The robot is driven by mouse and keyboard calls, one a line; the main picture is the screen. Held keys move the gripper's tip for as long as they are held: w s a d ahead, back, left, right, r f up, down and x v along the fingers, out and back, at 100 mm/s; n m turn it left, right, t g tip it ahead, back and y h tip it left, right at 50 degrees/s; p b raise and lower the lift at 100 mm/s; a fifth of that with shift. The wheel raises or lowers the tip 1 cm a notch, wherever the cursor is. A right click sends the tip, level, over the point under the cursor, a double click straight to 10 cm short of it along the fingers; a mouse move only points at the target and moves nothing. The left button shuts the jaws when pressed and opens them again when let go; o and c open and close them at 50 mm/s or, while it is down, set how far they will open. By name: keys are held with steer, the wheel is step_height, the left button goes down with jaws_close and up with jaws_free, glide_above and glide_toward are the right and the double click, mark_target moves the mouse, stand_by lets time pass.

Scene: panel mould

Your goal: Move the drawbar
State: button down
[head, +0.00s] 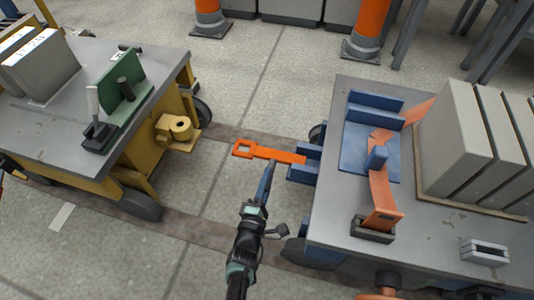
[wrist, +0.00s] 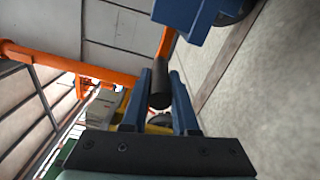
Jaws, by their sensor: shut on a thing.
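The orange drawbar (head: 270,153) sticks out to the left from the blue bracket (head: 304,172) of the right cart. Its square eye (head: 243,149) is at the left end, in the gap between the carts and apart from the yellow coupling (head: 180,127) of the left cart. My gripper (head: 271,166) is at the middle of the drawbar, on its near side. In the wrist view, my gripper (wrist: 161,80) has its two blue fingers on either side of a dark cylindrical grip (wrist: 160,88), with a bit of orange bar (wrist: 166,43) behind it. The head view hides that grip.
The right cart (head: 335,215) carries an orange lever (head: 381,197) and upright grey panels (head: 462,140). Orange cones (head: 368,30) stand behind. The floor between the carts is clear.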

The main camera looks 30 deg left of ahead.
steer(key=shift+d+f, duration=0.1)
steer(key=shift+f, duration=0.05)
steer(key=c, duration=0.7)
jaws_free()
steer(key=shift+p+v, duration=2.9)
steer(key=shift+v, duration=3.6)
